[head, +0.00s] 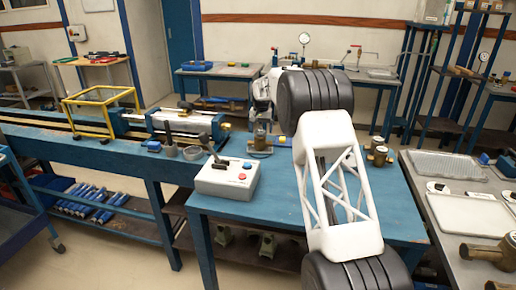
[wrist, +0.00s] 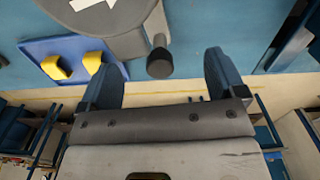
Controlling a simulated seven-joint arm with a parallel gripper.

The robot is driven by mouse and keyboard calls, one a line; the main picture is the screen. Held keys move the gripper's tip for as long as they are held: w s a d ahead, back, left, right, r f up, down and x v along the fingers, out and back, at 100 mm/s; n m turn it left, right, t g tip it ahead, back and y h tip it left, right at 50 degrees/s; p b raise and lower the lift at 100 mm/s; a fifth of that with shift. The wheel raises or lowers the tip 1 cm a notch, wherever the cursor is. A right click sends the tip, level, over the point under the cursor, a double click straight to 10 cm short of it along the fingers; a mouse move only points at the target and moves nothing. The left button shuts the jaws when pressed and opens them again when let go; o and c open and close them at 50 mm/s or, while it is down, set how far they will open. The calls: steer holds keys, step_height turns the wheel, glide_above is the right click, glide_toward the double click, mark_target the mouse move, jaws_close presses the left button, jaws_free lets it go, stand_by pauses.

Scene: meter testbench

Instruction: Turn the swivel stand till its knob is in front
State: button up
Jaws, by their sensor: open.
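In the wrist view a grey round swivel stand (wrist: 125,42) shows at the top, partly cut off by the frame edge. Its dark round knob (wrist: 160,64) sticks out on a short arm. A white mark (wrist: 88,4) lies on the stand's top. My gripper (wrist: 161,72) is open, with one dark blue finger on each side of the knob and visible gaps to both. In the head view my gripper (head: 262,112) hangs over the blue bench near a brass meter (head: 262,136); the knob cannot be made out there.
A blue plate with yellow pieces (wrist: 60,62) lies left of the knob. In the head view a control box with a lever (head: 226,176) stands in front, and a brass fitting (head: 379,155) stands to the right. The bench front between them is clear.

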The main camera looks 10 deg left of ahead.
steer(key=c, duration=0.4)
steer(key=shift+c, duration=0.2)
steer(key=shift+d, duration=0.9)
stand_by(1.4)
steer(key=shift+o, duration=0.3)
steer(key=o, duration=0.4)
steer(key=shift+r, duration=0.1)
steer(key=shift+r, duration=2.65)
